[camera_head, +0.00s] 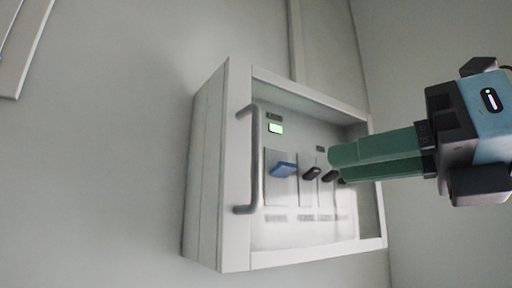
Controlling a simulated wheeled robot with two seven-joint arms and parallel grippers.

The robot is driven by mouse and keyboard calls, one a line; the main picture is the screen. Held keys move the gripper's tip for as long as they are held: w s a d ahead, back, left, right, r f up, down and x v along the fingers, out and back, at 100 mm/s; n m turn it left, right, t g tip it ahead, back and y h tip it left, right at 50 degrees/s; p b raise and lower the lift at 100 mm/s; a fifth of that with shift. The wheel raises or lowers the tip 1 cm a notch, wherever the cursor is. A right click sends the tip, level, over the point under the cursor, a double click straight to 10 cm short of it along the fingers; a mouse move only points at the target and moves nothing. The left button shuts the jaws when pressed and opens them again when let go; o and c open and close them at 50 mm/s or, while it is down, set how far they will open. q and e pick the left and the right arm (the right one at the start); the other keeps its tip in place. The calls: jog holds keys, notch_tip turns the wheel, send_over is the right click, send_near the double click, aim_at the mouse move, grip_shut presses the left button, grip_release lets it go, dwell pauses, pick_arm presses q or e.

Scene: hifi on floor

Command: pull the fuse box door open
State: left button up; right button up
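The fuse box (205,170) is a pale box on the wall. Its door (237,190) is a pale frame around a see-through middle and looks closed against the box. A grey vertical bar handle (254,165) stands out from the door's left side. My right gripper (333,164) comes in from the right, in front of the door's right part. Its two green fingers point left and lie together with nothing seen between them. The fingertips are apart from the handle, to its right. They hide part of the switches and right frame. My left gripper is not in view.
Inside the box show a blue switch (283,170), dark switches (312,173) and a lit green display (275,128). A conduit (296,40) runs up the wall above. The space left of the box is clear.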

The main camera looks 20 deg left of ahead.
aim_at(260, 146)
jog(key=s+r+t, duration=0.3)
jog(key=s, duration=0.1)
jog(key=shift+n+h, duration=0.3)
jog(key=shift+h, duration=0.1)
jog(key=p+x, duration=0.5)
jog(key=x, duration=0.6)
jog(key=shift+w+a, duration=0.1)
jog(key=shift+w+a+f, duration=0.15)
jog(key=shift+w+a, duration=0.15)
jog(key=shift+a, duration=0.3)
jog(key=shift+c, duration=0.5)
grip_shut()
